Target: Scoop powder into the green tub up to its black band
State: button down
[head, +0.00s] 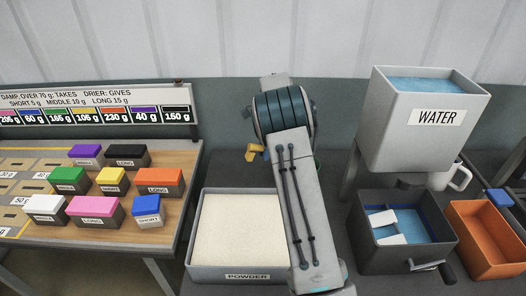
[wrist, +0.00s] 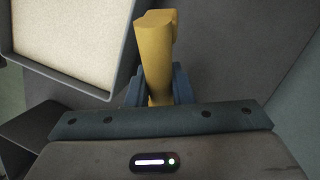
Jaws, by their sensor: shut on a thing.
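My gripper (wrist: 156,86) is shut on a yellow scoop (wrist: 156,48), whose thick handle stands up between the two blue-grey fingers in the wrist view. In the head view a small yellow part of the scoop (head: 254,152) shows left of my arm, beyond the back edge of the powder tray. The fingers are hidden there behind my arm. The powder tray (head: 234,273) is full of pale powder (head: 240,228) and stands in front, left of my arm. It also shows at the upper left of the wrist view (wrist: 118,70).
A grey WATER container (head: 403,121) stands raised at the right, with a white mug (head: 458,178) behind. Below are a dark bin with a crank (head: 405,259) and an orange bin (head: 485,232). A board with several coloured blocks (head: 110,180) lies at the left.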

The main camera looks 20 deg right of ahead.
jog(key=shift+w+d+r+y+p, duration=0.1)
jog(key=shift+d+r+y+p, duration=0.4)
jog(key=shift+d, duration=0.4)
jog(key=shift+w+d+r+y+p, duration=0.1)
jog(key=shift+d+r+y+p, duration=0.35)
jog(key=shift+d, duration=0.4)
jog(key=shift+w+d+r+y+p, duration=0.1)
jog(key=shift+d+r+y+p, duration=0.4)
jog(key=shift+d, duration=0.5)
jog(key=shift+d+r+y+p, duration=0.2)
jog(key=shift+d+y+p, duration=0.35)
jog(key=shift+p, duration=0.65)
jog(key=h, duration=0.1)
jog(key=r+h, duration=0.1)
jog(key=h, duration=0.1)
jog(key=shift+a+r+h+b, duration=0.25)
jog(key=shift+r+h+b, duration=0.1)
jog(key=shift+h+b, duration=0.05)
jog(key=shift+d+r+h, duration=0.1)
jog(key=shift+r+h, duration=0.3)
jog(key=shift+h, duration=0.7)
jog(key=shift+d+r+h+b, duration=0.2)
jog(key=shift+r+h+b, duration=0.1)
jog(key=shift+h, duration=0.1)
